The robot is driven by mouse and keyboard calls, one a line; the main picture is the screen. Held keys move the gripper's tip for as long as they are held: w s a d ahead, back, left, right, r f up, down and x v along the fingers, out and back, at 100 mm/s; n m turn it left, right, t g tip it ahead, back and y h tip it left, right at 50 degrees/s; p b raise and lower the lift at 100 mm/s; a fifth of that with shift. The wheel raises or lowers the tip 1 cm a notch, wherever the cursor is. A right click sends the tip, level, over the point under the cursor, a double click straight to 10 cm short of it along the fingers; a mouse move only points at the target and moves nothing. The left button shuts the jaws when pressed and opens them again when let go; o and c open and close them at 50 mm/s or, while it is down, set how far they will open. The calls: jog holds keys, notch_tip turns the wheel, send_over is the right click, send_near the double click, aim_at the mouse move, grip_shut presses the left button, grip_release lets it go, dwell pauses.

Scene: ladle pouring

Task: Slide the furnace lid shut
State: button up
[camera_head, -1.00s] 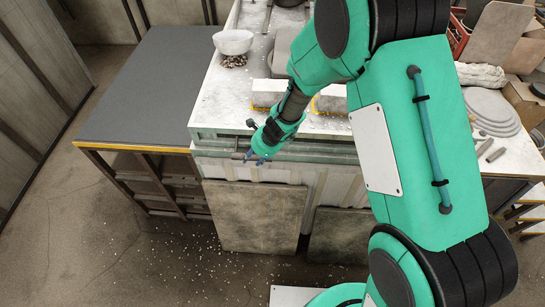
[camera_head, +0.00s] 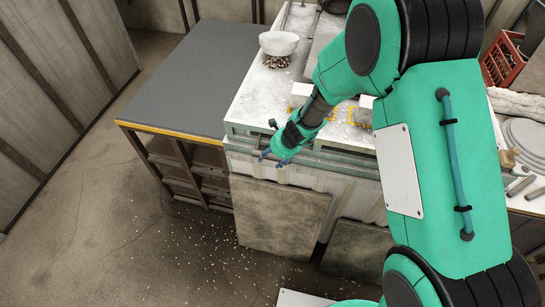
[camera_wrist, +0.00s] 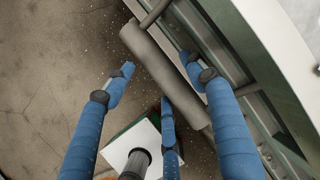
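The furnace is a white-topped bench with green edges (camera_head: 236,112). I cannot clearly tell its lid apart from the bench top. A grey round bar (camera_wrist: 160,65), apparently a handle, runs along the front edge and joins the green frame by a short stub in the wrist view. My gripper (camera_head: 274,158) is at the front left of the bench, pointing down. In the wrist view its blue fingers (camera_wrist: 158,70) are spread, with the bar between them. Two fingers are on the left of the bar and one is on its right. Contact with the bar cannot be told.
A white bowl (camera_head: 279,43) sits on the bench top over dark bits. Pale blocks (camera_head: 300,95) lie beside orange-edged openings. A dark-topped table (camera_head: 195,75) adjoins on the left. A slab (camera_head: 280,222) leans against the bench front. The floor at left is clear apart from scattered bits.

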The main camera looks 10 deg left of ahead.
jog(key=shift+r, duration=0.1)
jog(key=v, duration=1.2)
dwell(0.6)
jog(key=s+d+r+n+t+b, duration=0.1)
jog(key=s+d+r+n+b, duration=0.35)
jog(key=d+r, duration=0.3)
jog(key=s+d+r+n+t+b, duration=0.1)
jog(key=s+d+r+n+b, duration=0.3)
jog(key=d+r, duration=0.35)
jog(key=s+d+r+n+t+h+b, duration=0.1)
jog(key=s+d+n+h+b, duration=0.3)
jog(key=s+d+n, duration=0.5)
jog(key=s+d+b, duration=0.2)
jog(key=s+d, duration=0.7)
jog(key=shift+r+h, duration=0.25)
jog(key=shift+h, duration=0.05)
